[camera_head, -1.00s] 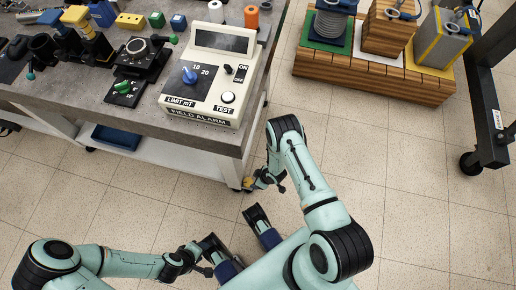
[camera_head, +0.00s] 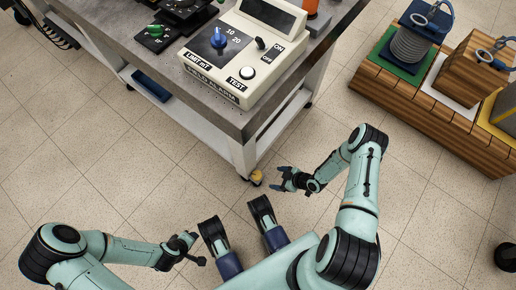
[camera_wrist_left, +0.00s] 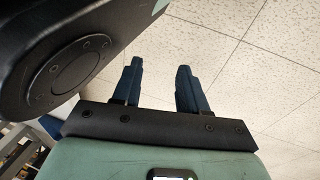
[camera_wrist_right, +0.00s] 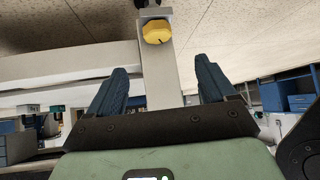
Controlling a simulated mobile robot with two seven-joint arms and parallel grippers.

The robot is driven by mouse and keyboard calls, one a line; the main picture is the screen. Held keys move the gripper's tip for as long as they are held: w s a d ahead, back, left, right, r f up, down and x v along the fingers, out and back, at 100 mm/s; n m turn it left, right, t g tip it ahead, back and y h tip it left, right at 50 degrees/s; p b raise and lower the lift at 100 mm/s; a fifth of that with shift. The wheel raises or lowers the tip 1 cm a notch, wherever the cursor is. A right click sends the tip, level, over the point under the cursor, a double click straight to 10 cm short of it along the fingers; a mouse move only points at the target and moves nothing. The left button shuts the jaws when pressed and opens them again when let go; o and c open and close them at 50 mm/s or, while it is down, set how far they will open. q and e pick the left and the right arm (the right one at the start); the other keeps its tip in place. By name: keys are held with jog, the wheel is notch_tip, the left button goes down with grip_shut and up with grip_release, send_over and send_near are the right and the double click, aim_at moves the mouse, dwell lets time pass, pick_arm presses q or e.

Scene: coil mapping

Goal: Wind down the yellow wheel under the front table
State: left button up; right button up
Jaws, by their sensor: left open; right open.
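The yellow wheel (camera_head: 256,178) is a small knob low on the leg of the front table (camera_head: 240,120), at its near corner by the floor. In the right wrist view the yellow wheel (camera_wrist_right: 157,32) shows on the pale leg, beyond my fingertips and between them in line of sight. My right gripper (camera_head: 281,180) is open and empty, just right of the wheel with a small gap. It also shows in the right wrist view (camera_wrist_right: 162,78). My left gripper (camera_head: 192,249) is open and empty over bare floor; it also shows in the left wrist view (camera_wrist_left: 160,68).
The tabletop bears a field alarm box (camera_head: 240,50) and a dark device with a green knob (camera_head: 155,31). A blue tray (camera_head: 152,85) lies on the lower shelf. A wooden pallet (camera_head: 420,112) with coils stands at the right. The floor between is clear.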

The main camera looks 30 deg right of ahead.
aim_at(258, 176)
jog(key=b+x, duration=0.4)
jog(key=x, duration=0.8)
jog(key=shift+w+f, duration=0.2)
jog(key=shift+w, duration=0.1)
jog(key=shift+w+a+f+b, duration=0.25)
jog(key=shift+w+f+b, duration=0.05)
jog(key=shift+f+b, duration=0.1)
pick_arm(q)
jog(key=s+a+f+g, duration=0.1)
jog(key=s+f+g, duration=0.2)
jog(key=s+f, duration=0.3)
jog(key=s, duration=0.3)
jog(key=shift+a+f+n, duration=0.15)
jog(key=shift+a+n, duration=0.1)
jog(key=shift+n, duration=0.05)
pick_arm(e)
jog(key=shift+r, duration=0.1)
